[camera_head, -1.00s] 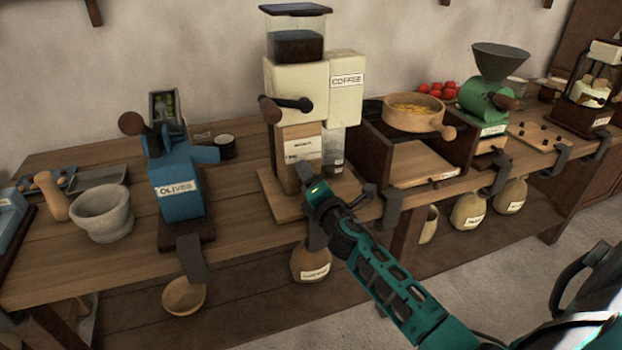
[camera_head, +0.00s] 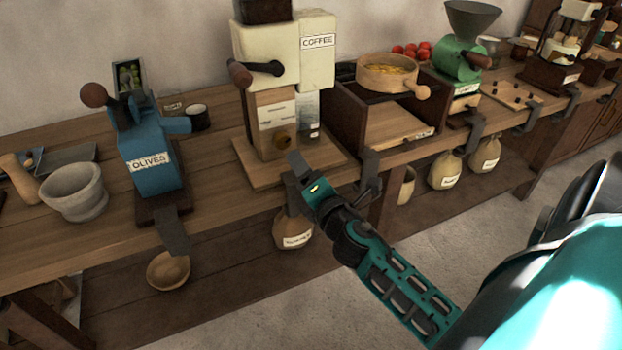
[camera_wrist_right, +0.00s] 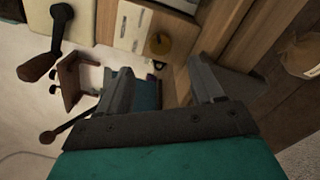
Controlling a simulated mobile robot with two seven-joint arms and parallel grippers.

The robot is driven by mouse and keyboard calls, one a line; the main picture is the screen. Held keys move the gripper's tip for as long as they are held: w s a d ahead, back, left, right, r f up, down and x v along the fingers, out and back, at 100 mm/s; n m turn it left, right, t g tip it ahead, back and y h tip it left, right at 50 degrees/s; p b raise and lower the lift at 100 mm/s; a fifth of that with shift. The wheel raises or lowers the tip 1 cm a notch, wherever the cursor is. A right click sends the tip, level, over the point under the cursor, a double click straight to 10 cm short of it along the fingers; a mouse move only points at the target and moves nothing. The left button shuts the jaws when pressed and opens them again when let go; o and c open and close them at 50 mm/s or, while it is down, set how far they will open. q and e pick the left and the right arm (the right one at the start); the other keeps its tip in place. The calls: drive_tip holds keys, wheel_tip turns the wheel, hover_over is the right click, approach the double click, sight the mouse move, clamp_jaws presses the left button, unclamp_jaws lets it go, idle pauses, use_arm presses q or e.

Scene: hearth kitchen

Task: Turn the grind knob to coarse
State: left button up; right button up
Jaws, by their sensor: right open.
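The cream coffee grinder (camera_head: 266,55) labelled COFFEE stands on the wooden bench. The knob also shows in the right wrist view (camera_wrist_right: 158,43), beyond my open fingers. I cannot read any setting mark beside it. My right gripper (camera_head: 325,178) is open and empty, in front of and below the knob, apart from it. In the wrist view its two fingers (camera_wrist_right: 160,68) are spread wide. My left gripper is not in view.
The grinder's dark crank handle (camera_head: 258,69) sticks out above the knob. A blue olive press (camera_head: 152,160) stands to the left. A wooden box with a round sieve (camera_head: 386,75) stands to the right. A sack (camera_head: 292,230) hangs below the bench edge.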

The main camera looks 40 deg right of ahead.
drive_tip(key=v, duration=0.2)
drive_tip(key=shift+s, duration=0.35)
